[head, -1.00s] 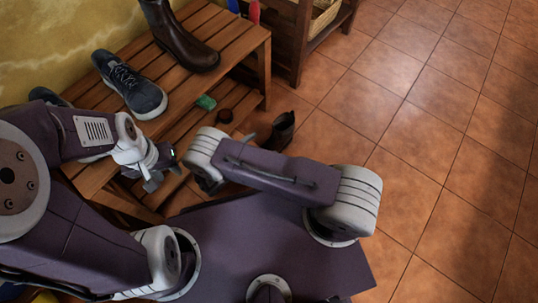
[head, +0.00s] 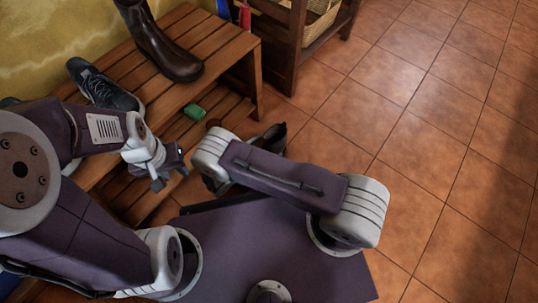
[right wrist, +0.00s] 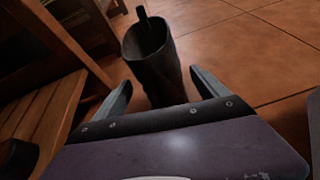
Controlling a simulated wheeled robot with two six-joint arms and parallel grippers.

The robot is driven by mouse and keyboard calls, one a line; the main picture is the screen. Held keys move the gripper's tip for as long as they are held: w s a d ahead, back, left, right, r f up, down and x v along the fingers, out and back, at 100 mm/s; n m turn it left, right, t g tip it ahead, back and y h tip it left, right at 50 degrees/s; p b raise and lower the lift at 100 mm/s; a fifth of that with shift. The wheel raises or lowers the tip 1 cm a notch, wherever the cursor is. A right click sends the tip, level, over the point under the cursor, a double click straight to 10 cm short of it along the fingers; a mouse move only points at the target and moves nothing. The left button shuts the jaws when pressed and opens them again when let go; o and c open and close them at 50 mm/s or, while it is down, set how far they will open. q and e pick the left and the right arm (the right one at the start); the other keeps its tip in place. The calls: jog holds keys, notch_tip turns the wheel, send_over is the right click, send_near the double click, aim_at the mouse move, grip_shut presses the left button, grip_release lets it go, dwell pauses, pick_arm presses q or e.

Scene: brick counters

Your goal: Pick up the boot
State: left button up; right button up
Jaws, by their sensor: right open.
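A dark boot (head: 273,138) stands on the tiled floor beside the bench, partly hidden behind my right arm in the head view. In the right wrist view the boot (right wrist: 155,62) is upright, its open top facing me. My right gripper (right wrist: 160,80) is open, with one finger on each side of the boot's shaft; I cannot tell whether they touch it. The head view hides this gripper behind its arm. My left gripper (head: 170,172) is above the bench's lower shelf, away from the boot, its jaw state unclear. Another tall brown boot (head: 160,42) stands on the bench top.
The wooden slatted bench (head: 215,50) stands close on the left. A dark sneaker (head: 104,88) is on its top. A green item (head: 194,112) lies on the lower shelf. A shelf unit with a basket (head: 318,22) stands behind. The floor at right is clear.

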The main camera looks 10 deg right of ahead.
jog(key=shift+a+r, duration=0.1)
jog(key=c, duration=0.4)
grip_shut()
jog(key=r+p, duration=0.1)
jog(key=r, duration=0.1)
jog(key=r+p, duration=0.1)
jog(key=p, duration=0.1)
jog(key=r+p, duration=0.2)
jog(key=shift+d+r, duration=0.3)
jog(key=shift+d, duration=0.05)
jog(key=w+d+r+p, duration=0.1)
jog(key=d+r+p, duration=0.4)
jog(key=d+p, duration=0.3)
jog(key=shift+w+d+r, duration=0.15)
jog(key=shift+d+r, duration=0.05)
jog(key=shift+d, duration=1.25)
